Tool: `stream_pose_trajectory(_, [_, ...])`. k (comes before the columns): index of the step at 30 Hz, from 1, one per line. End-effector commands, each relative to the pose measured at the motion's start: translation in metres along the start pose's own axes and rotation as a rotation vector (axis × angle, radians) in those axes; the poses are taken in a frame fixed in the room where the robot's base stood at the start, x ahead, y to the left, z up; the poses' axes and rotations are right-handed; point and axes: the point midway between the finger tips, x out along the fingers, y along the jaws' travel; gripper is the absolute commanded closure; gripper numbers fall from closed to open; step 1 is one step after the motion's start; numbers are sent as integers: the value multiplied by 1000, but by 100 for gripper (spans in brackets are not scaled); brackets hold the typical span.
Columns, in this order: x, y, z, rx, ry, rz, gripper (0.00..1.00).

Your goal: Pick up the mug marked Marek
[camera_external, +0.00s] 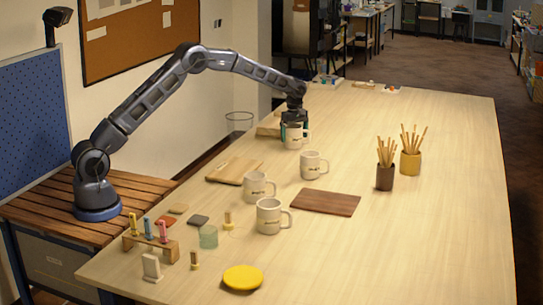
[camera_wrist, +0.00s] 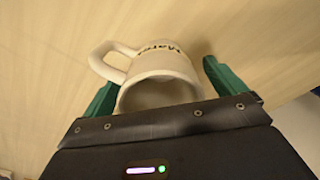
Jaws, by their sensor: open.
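A cream mug (camera_wrist: 160,68) lies between the two green fingers of my gripper (camera_wrist: 160,76) in the wrist view. Its dark lettering is partly readable and looks like "Marek"; its handle points to the upper left. The fingers are open, one on each side; I cannot tell whether either touches it. In the external view my gripper (camera_external: 294,130) is down around this mug (camera_external: 293,141), the farthest in the group, which stands upright on the table. Three similar mugs stand nearer: one (camera_external: 313,166), another (camera_external: 257,188) and the nearest (camera_external: 269,217). Their lettering is too small to read.
A dark board (camera_external: 325,203) lies right of the mugs, a pale board (camera_external: 234,171) left. Two pencil cups, brown (camera_external: 385,180) and yellow (camera_external: 411,164), stand to the right. A yellow dish (camera_external: 243,278) and a small rack (camera_external: 150,248) are in front. The table's right side is clear.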

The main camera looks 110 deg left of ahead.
Motion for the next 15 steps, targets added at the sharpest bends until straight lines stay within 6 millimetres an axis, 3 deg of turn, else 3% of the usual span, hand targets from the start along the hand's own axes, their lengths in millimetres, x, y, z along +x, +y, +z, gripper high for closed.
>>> stream_pose_trajectory(3, [0, 0, 0, 0, 0, 0, 6])
stream_pose_trajectory(11, [-1, 0, 0, 1, 0, 0, 57])
stream_pose_trajectory(15, [-1, 0, 0, 1, 0, 1, 61])
